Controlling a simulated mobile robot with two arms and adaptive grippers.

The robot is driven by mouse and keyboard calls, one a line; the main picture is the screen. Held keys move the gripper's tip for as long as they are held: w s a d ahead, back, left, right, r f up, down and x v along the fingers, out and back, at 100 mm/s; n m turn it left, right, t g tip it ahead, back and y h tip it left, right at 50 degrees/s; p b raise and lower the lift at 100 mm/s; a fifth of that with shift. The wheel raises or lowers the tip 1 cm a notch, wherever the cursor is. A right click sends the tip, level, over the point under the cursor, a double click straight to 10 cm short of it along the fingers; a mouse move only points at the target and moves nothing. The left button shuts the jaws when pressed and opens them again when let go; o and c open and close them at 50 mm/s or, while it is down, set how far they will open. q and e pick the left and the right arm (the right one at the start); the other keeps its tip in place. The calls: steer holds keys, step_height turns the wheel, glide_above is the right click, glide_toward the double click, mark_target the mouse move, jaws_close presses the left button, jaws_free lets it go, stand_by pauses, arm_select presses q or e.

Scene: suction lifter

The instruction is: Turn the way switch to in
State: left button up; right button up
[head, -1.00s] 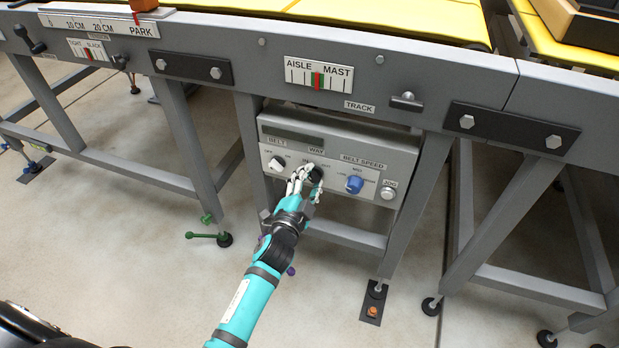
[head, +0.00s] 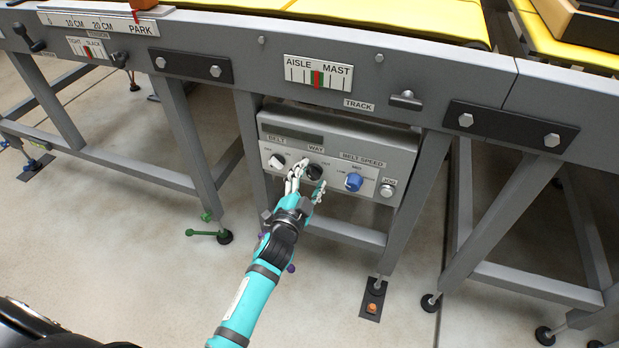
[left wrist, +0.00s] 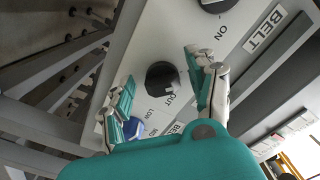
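The way switch is a round black knob (head: 314,172) under the WAY label on the grey control panel (head: 292,127). It also shows in the left wrist view (left wrist: 160,76), where a pale mark on it lies on the side of the OUT lettering. My left gripper (head: 306,186) is open in front of the knob, with one finger on each side. In the left wrist view my left gripper (left wrist: 165,90) shows gaps between both fingers and the knob. The IN lettering is not readable in either view. My right gripper is not in view.
The white belt switch (head: 277,162) is left of the knob. The blue belt speed knob (head: 353,182) and the jog button (head: 387,190) are to its right. Grey frame legs (head: 415,215) stand beside the panel, and the conveyor rail (head: 225,60) runs above it.

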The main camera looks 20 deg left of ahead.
arm_select(q)
steer(key=s, duration=1.2)
steer(key=shift+a, duration=0.2)
steer(key=shift+a, duration=0.1)
